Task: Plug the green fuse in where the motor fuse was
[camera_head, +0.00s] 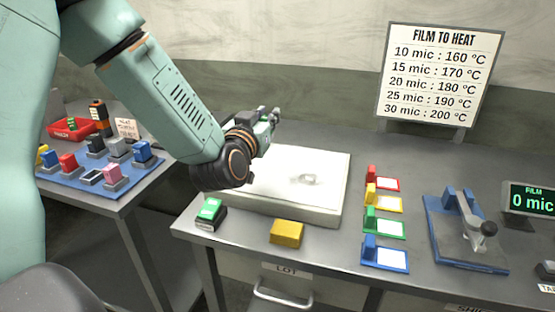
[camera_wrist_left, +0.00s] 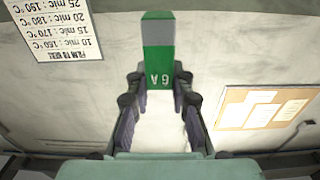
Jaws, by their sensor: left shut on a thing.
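My left gripper (camera_head: 266,122) is raised over the back of the white plate on the middle table. In the left wrist view its fingers (camera_wrist_left: 160,98) are shut on the green fuse (camera_wrist_left: 163,60), a green block with a grey end and "6 A" on it. In the head view the fuse is mostly hidden by the gripper. The blue fuse board (camera_head: 60,179) lies on the left table and bears several coloured fuses. Between the red fuse (camera_head: 68,163) and the pink fuse (camera_head: 113,173) is a low, white-edged dark spot (camera_head: 91,177), like an empty socket. My right gripper does not show.
A red tray (camera_head: 66,130), a black-and-orange device (camera_head: 99,117) and a small card (camera_head: 126,128) stand behind the board. The white plate (camera_head: 322,211), a green-topped block (camera_head: 209,214) and a yellow block (camera_head: 287,233) are on the middle table. A gap separates the two tables.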

